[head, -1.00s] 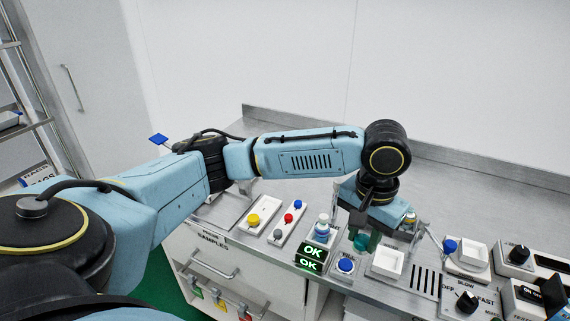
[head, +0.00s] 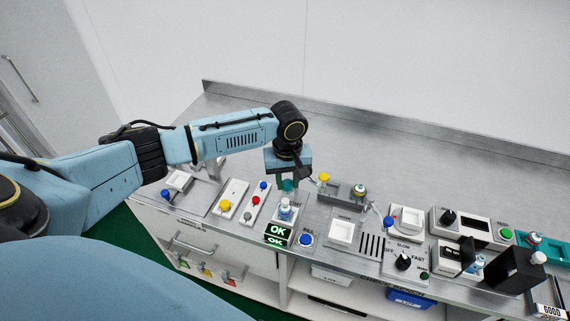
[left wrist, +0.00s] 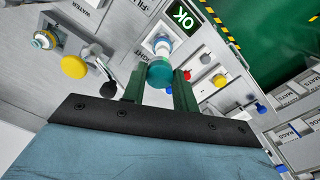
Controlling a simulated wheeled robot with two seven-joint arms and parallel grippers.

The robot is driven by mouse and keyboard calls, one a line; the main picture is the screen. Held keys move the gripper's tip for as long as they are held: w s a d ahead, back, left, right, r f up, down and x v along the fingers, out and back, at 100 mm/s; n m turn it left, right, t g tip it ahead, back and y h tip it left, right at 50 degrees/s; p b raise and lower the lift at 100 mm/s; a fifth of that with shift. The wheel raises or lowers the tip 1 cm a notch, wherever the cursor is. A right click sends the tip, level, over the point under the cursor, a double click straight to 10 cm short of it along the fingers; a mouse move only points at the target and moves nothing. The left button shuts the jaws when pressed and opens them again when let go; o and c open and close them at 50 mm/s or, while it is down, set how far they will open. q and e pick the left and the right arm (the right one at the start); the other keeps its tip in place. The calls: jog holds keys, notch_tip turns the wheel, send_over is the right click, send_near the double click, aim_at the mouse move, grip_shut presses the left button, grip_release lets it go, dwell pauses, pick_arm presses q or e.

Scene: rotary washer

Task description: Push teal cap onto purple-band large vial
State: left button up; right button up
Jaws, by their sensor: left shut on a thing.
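My left gripper (head: 288,185) hangs over the bench, shut on the teal cap (left wrist: 160,73), which shows between its two green fingers in the left wrist view. The cap also shows in the head view (head: 288,185). A white-topped vial (head: 285,208) stands upright in a small white holder just behind the lit OK display. It also shows in the left wrist view (left wrist: 161,44), just past the cap. Its band looks blue to purple; the exact colour is hard to tell. The cap appears above the vial, and contact is not clear. My right gripper is out of view.
Button blocks (head: 232,198) stand left of the vial, and a blue button (head: 306,240) and white pad (head: 341,232) right of it. A grey fixture (head: 345,192) holds another vial (head: 360,190). Dial stations crowd the right; the bench behind is clear.

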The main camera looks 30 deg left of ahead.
aim_at(285, 200)
pick_arm(q)
jog(key=shift+a, duration=0.25)
jog(key=shift+a+f+n, duration=0.15)
jog(key=shift+f+n, duration=0.05)
jog(key=shift+n, duration=0.1)
notch_tip(285, 200, down, 4)
jog(key=b, duration=0.5)
jog(key=shift+f+b, duration=0.15)
jog(key=shift+b, duration=0.2)
jog(key=shift+f, duration=0.95)
jog(key=shift+r+p, duration=0.4)
jog(key=shift+p, duration=0.35)
jog(key=shift+s+p, duration=0.1)
jog(key=shift+p, duration=0.6)
